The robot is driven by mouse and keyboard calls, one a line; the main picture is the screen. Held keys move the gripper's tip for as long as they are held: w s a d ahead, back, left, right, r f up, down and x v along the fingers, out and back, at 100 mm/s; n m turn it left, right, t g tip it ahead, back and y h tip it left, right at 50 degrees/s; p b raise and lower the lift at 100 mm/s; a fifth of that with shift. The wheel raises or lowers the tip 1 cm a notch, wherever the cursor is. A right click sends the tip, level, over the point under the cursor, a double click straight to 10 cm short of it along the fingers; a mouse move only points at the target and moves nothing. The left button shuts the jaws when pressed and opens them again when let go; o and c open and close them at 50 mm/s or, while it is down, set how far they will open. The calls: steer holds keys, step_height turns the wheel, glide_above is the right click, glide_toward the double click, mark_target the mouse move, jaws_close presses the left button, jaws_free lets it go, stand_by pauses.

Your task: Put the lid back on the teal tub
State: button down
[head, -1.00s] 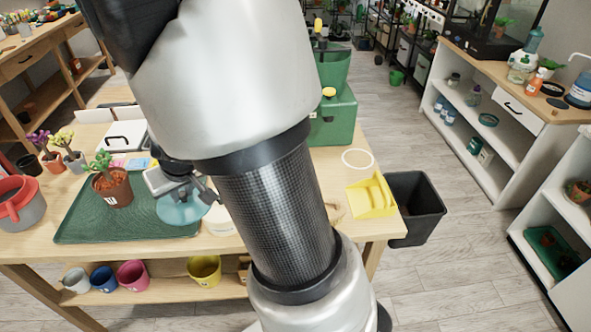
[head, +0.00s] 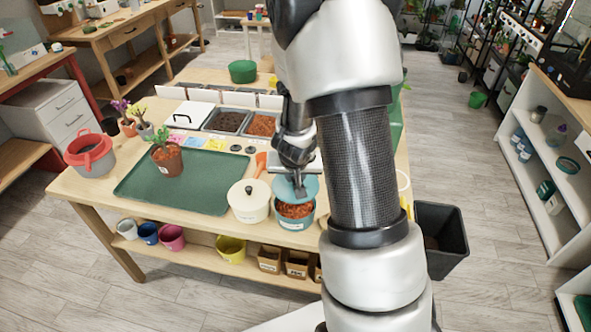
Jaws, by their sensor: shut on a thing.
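The teal tub (head: 296,222) stands near the front edge of the table, open at the front and filled with reddish-brown material. My gripper (head: 299,190) is shut on the teal lid (head: 287,190). The lid is over the back part of the tub, tilted, with the material showing in front of it. I cannot tell whether the lid touches the tub's rim. My arm stands just right of the tub and hides the table there.
A cream lidded tub (head: 249,203) stands close left of the teal tub. A green tray (head: 196,178) with a potted plant (head: 167,158) lies further left. An orange scoop (head: 261,163) is behind. A dark bin (head: 441,240) stands on the floor at right.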

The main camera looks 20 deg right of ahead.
steer(key=shift+a+f+b, duration=0.1)
steer(key=shift+f+b, duration=3)
steer(key=shift+f, duration=0.1)
steer(key=shift+f, duration=0.15)
steer(key=c, duration=1.5)
jaws_free()
steer(key=shift+c, duration=0.2)
steer(key=shift+o, duration=0.4)
steer(key=o, duration=0.4)
